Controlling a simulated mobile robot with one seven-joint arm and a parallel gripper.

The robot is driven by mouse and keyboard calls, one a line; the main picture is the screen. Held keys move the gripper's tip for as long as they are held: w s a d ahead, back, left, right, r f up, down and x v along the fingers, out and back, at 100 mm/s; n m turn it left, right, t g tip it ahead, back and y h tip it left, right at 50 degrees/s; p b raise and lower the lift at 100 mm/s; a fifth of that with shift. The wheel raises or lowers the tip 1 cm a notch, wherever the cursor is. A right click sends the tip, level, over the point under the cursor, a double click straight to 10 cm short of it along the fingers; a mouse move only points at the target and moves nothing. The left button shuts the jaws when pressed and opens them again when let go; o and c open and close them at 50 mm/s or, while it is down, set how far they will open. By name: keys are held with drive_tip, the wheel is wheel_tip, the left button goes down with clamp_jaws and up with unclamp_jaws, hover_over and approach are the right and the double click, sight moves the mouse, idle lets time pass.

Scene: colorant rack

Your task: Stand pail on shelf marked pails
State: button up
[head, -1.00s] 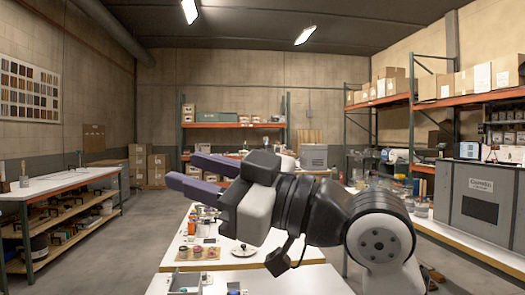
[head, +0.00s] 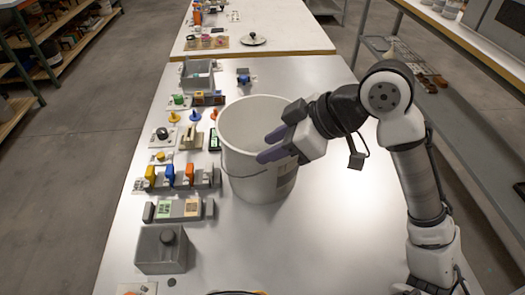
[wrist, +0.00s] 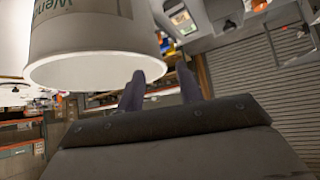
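The pail (head: 245,180) is a large white open-topped bucket with a label on its side. It stands upright on the white bench top (head: 315,225). My gripper (head: 267,146) is at the pail's right side, its purple fingers overlapping the wall just below the rim in the head view. Whether a finger touches the pail cannot be told. No shelf marked for pails can be read in the current views.
Left of the pail are a grey box (head: 161,249), a rack with coloured handles (head: 180,177) and several small parts. A second bench (head: 290,35) stands beyond. Shelving (head: 75,45) is at the left, with a grey lower shelf (head: 470,125) at the right. The bench right of the pail is clear.

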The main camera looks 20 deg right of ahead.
sight(253, 154)
drive_tip(key=shift+p+x, duration=0.65)
drive_tip(key=shift+x, duration=2.75)
drive_tip(key=shift+a+r, duration=0.1)
drive_tip(key=shift+r, duration=0.05)
drive_tip(key=shift+c, duration=0.3)
clamp_jaws()
